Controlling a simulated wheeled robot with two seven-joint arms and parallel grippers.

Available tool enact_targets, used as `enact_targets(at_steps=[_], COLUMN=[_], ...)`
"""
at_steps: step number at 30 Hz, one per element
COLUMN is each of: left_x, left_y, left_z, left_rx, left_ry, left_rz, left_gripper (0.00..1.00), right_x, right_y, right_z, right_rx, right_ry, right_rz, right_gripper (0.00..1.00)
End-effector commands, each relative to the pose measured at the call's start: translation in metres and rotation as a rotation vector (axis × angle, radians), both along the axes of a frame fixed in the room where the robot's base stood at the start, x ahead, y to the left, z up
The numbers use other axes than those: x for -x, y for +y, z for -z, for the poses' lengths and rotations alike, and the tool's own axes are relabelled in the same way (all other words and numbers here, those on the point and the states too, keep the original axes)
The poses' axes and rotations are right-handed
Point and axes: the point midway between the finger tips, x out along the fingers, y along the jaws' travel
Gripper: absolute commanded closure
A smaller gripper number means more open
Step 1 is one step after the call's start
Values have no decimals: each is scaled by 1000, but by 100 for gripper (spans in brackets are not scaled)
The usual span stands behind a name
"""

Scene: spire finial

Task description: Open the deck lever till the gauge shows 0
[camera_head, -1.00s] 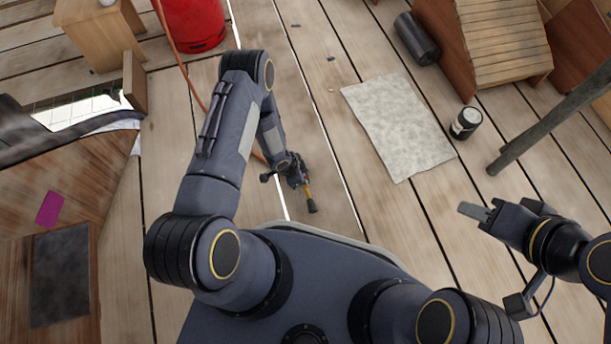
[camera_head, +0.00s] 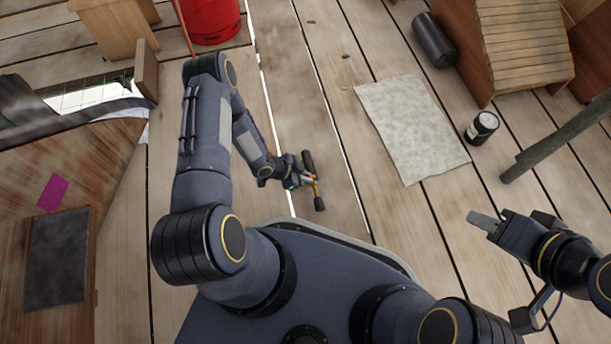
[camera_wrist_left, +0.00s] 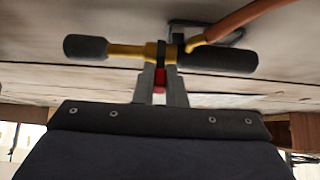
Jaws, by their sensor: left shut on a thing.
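A yellow fitting with a dark grip at each end shows in the left wrist view (camera_wrist_left: 125,50), with an orange hose (camera_wrist_left: 240,18) running to it. A small red part (camera_wrist_left: 160,77) sits between my fingertips below it. In the head view my left gripper (camera_head: 297,181) is low over the deck, shut on this fitting, with one dark grip (camera_head: 319,204) nearer me and another dark end (camera_head: 308,160) beyond. I cannot tell whether this is the deck lever. No readable gauge is in view. My right gripper (camera_head: 481,219) is away to the right, holding nothing visible; its finger gap is unclear.
A pale grey mat (camera_head: 411,128) lies on the planks right of the left gripper. A dark canister (camera_head: 482,128), a black roll (camera_head: 433,40) and a grey pole (camera_head: 560,137) are further right. A red cylinder (camera_head: 212,18) and wooden box (camera_head: 112,28) stand at upper left.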

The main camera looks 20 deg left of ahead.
Motion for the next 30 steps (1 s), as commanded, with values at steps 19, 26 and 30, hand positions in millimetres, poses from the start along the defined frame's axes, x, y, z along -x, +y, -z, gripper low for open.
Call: enact_targets(at_steps=[19,26,30], left_x=[2,14,22], left_y=[3,23,35], left_z=[-4,-34,-50], left_rx=[-3,-5,-5], left_ry=[3,3,4], left_rz=[-2,-4,-4], left_gripper=[67,67,67], right_x=[0,0,0], right_y=[0,0,0], right_z=[-3,-23,-32], right_rx=[0,0,0], right_ry=[0,0,0], right_rz=[0,0,0], right_gripper=[64,64,64])
